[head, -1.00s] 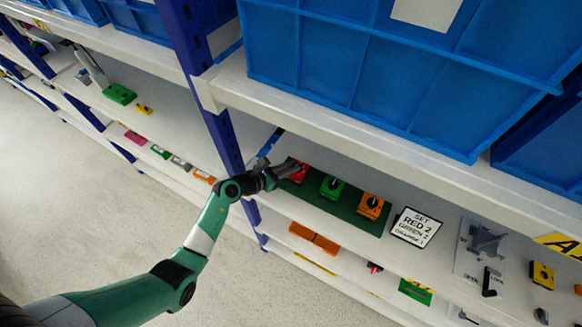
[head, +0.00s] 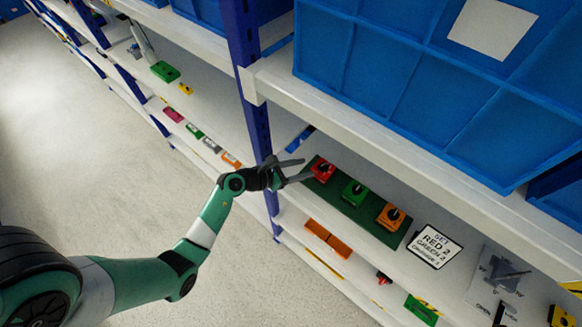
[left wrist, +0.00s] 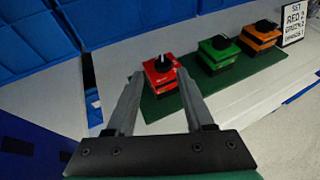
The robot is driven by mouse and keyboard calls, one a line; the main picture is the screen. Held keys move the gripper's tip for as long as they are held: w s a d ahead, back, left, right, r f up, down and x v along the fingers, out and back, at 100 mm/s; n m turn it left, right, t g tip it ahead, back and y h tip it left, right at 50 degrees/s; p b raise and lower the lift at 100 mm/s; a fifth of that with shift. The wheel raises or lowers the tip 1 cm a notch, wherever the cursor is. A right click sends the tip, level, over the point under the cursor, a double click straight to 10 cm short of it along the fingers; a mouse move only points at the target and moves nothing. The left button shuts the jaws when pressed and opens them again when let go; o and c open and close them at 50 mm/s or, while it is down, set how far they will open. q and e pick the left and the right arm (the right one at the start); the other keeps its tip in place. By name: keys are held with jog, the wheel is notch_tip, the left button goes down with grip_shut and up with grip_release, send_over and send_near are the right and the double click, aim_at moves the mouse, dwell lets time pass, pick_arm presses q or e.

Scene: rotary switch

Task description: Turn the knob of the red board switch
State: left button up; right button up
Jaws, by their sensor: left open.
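The red board switch (head: 321,170) with its black knob sits at the left end of a dark green board (head: 342,200) on the shelf. It also shows in the left wrist view (left wrist: 160,74), between and beyond the fingertips. My left gripper (head: 307,169) is open, its two fingers apart and pointing at the red switch; it appears empty. In the left wrist view the fingers (left wrist: 158,85) reach toward both sides of the switch; I cannot tell whether they touch it. A white sign (head: 434,246) reading "SET RED 2 GREEN 2 ORANGE 1" stands right of the board. My right gripper is not seen.
A green switch (head: 354,192) and an orange switch (head: 391,216) share the board, to the right of the red one. A blue upright post (head: 247,85) stands left of the board. The upper shelf edge (head: 390,160) with blue bins (head: 400,80) overhangs it.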

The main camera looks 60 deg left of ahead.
pick_arm(q)
jog(key=v, duration=0.5)
jog(key=shift+s+r, duration=0.1)
jog(key=shift+s, duration=0.2)
